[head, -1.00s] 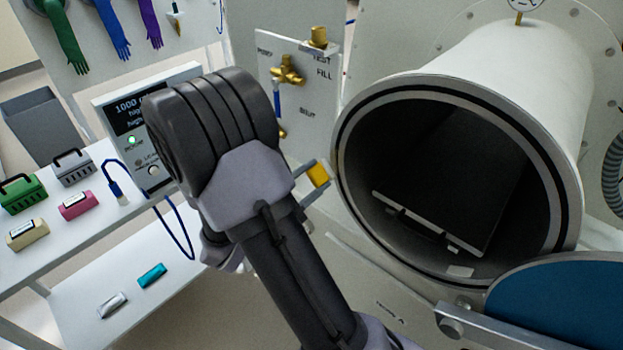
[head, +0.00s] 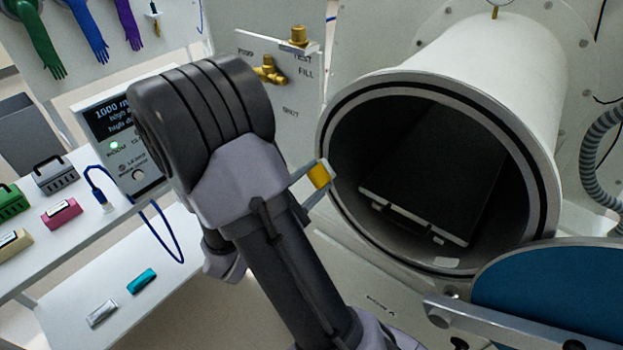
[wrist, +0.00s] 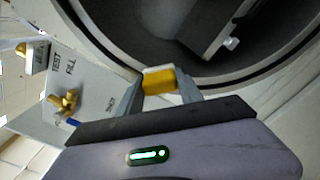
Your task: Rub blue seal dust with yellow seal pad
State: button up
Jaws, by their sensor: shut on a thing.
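My gripper (head: 314,182) is shut on a small yellow pad (head: 320,175). In the wrist view the yellow pad (wrist: 160,80) sits between both fingers. The gripper is in front of the left rim of a round open port (head: 330,130); I cannot tell whether the pad touches it. A dark seal ring runs around the port mouth. The port's blue door (head: 555,297) is swung open at the lower right, with part of it out of frame. I cannot make out any blue dust in either view.
A dark sliding tray (head: 435,165) lies inside the port. A valve panel (head: 285,90) with brass fittings stands left of the port. A white shelf (head: 150,225) on the left holds small blocks, cases and a control box (head: 125,130). A ridged hose (head: 600,150) hangs at right.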

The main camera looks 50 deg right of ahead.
jog(key=w+r+p, duration=0.1)
jog(key=w+r, duration=0.1)
jog(key=w, duration=0.2)
jog(key=s, duration=0.4)
jog(key=shift+f+b, duration=0.3)
jog(key=shift+f, duration=0.05)
jog(key=shift+r+p, duration=0.6)
jog(key=shift+r, duration=0.6)
jog(key=shift+a, duration=0.1)
